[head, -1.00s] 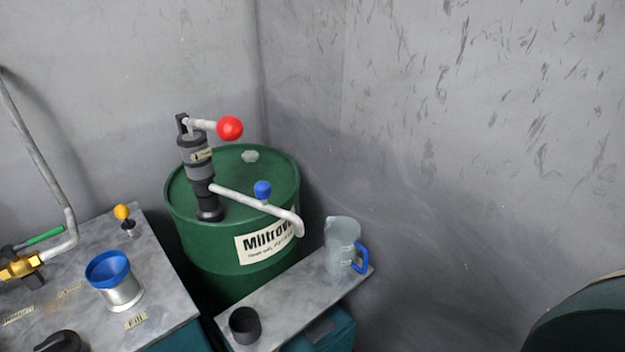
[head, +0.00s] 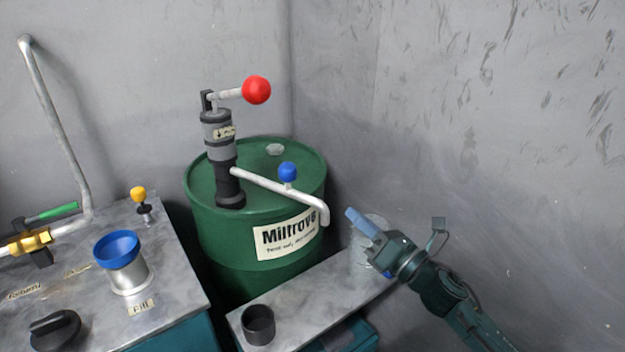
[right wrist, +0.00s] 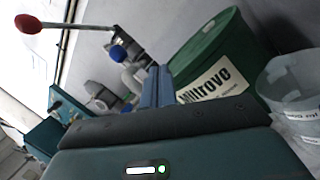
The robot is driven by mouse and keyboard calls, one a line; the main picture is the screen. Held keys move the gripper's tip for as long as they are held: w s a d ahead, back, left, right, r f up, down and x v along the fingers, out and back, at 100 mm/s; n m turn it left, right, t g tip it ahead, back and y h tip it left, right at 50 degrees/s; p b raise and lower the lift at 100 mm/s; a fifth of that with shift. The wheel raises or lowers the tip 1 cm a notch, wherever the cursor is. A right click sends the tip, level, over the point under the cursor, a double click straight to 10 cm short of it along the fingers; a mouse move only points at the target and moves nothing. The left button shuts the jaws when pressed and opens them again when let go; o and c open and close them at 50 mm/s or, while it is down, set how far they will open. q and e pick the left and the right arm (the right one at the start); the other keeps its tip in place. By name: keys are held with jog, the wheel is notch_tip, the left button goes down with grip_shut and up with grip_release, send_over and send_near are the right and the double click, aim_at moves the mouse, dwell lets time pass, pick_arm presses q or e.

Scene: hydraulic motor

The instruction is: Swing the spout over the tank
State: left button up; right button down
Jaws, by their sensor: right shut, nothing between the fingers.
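The spout (head: 275,188) is a pale bent pipe coming off the hand pump (head: 222,160) on the green drum (head: 245,262). It points right, and its down-turned tip hangs at the drum's right edge. A blue knob (head: 288,172) stands on the spout; it also shows in the right wrist view (right wrist: 118,53). The tank is the bench at left with a blue-rimmed filler funnel (head: 118,248) beside a "Fill" label. My right gripper (head: 350,213) is shut and empty, right of the spout tip and apart from it. My left gripper is not in view.
A clear jug (right wrist: 290,85) stands on the shelf (head: 300,300), partly hidden by my right gripper in the head view. A black cup (head: 258,325) is at the shelf's front. The pump's red-balled lever (head: 256,90) sticks out above the spout.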

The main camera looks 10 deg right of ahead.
pick_arm(q)
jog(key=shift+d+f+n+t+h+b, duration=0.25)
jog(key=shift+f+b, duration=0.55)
jog(key=shift+b, duration=0.95)
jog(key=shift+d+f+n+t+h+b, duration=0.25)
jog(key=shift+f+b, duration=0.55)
jog(key=shift+b, duration=0.9)
pick_arm(e)
jog(key=w+d+r+n+g+y, duration=0.1)
jog(key=r+n+g, duration=0.2)
jog(key=n, duration=1.3)
jog(key=w+d+r+n+g+y, duration=0.2)
jog(key=r+n+g, duration=0.2)
jog(key=n, duration=1.2)
jog(key=shift+w+d+r+y, duration=0.25)
jog(key=shift+d+r+y, duration=0.05)
jog(key=shift+r, duration=1.3)
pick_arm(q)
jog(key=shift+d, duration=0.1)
pick_arm(e)
jog(key=shift+a, duration=0.1)
